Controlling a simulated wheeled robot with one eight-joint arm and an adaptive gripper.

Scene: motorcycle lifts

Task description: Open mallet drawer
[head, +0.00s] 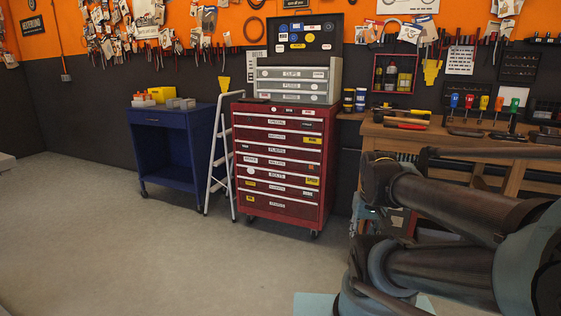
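A red tool cabinet (279,165) on casters stands against the back wall near the middle of the head view. It has several wide drawers with pale pull edges and small white and yellow labels. All its drawers look shut. A grey chest (297,83) with a few labelled drawers sits on top, also shut. The labels are too small to read surely, so I cannot tell which drawer is the mallet drawer. My arm fills the lower right, well apart from the cabinet. My gripper is not visible.
A blue cart (167,150) stands left of the cabinet, with a white stepladder (218,150) between them. A wooden workbench (400,133) with tools is at right, partly behind my arm. The concrete floor (150,250) in front is clear.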

